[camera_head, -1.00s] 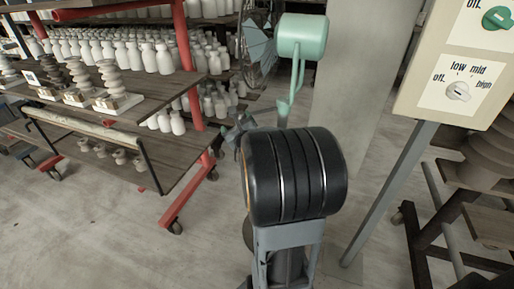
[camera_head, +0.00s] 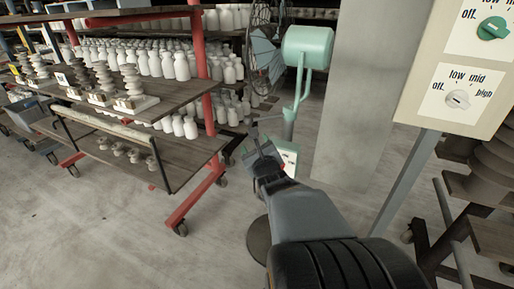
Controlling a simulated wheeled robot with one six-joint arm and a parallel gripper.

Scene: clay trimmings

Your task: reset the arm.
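My arm reaches away from the camera, from the lower right toward the middle of the view. My gripper (camera_head: 257,150) is at its far end, small and pointing away, above the floor between the shelf rack and the mint-green machine. Nothing is clearly seen in it. Its fingers are too small and too mixed with the background to tell how far apart they are.
A red-framed rack (camera_head: 206,110) with white bottles stands at left. A mint-green machine (camera_head: 308,46) stands beyond my gripper, near a grey pillar (camera_head: 358,95). Floor is clear at lower left.

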